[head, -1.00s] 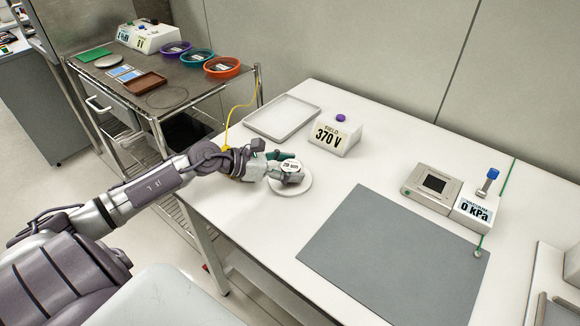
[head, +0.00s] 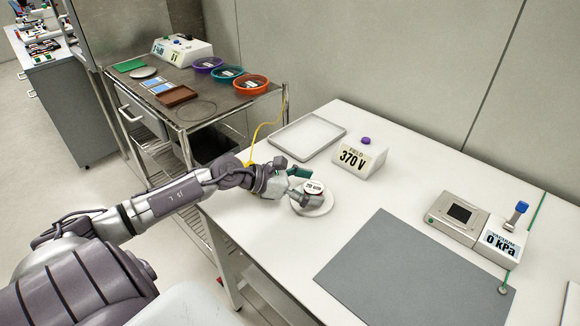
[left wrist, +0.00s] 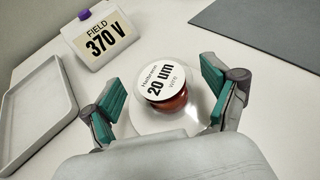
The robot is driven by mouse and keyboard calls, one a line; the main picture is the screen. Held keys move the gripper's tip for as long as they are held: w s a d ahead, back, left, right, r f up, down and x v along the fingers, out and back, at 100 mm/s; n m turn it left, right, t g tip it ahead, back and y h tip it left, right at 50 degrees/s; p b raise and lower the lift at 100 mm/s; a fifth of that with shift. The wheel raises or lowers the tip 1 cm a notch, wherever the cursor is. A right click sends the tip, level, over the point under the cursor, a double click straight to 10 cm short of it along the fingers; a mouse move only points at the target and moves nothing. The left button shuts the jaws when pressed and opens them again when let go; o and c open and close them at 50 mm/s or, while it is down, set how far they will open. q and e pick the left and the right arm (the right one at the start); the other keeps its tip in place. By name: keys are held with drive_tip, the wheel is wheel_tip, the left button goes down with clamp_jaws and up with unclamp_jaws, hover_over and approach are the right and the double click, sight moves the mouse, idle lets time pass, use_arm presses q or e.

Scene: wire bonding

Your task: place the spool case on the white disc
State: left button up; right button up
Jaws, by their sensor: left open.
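The spool case (left wrist: 175,98) is a small clear round case with a copper-coloured spool and a white label reading "20 um". It stands upright on the white disc (left wrist: 125,124), and its label also shows in the head view (head: 313,187). The white disc also shows in the head view (head: 322,209) on the white table. My left gripper (left wrist: 163,105) is open, its green-padded fingers apart on both sides of the case; it also shows in the head view (head: 305,187). My right gripper is not in view.
An empty tray (head: 307,137) and the "FIELD 370 V" box (head: 358,159) stand behind the disc. A grey mat (head: 400,275) lies to the right, with a "0 kPa" vacuum unit (head: 497,240) beyond it. A cart with bowls (head: 251,84) stands at the back left.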

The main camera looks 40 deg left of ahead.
use_arm(q)
drive_tip(key=p+v, duration=0.4)
drive_tip(key=v, duration=0.6)
drive_tip(key=shift+s+a+r, duration=0.1)
drive_tip(key=shift+s+r, duration=0.05)
drive_tip(key=shift+r, duration=0.1)
drive_tip(key=shift+s+a+r+p, duration=0.1)
drive_tip(key=shift+s+a+p, duration=0.2)
drive_tip(key=shift+s+p, duration=0.1)
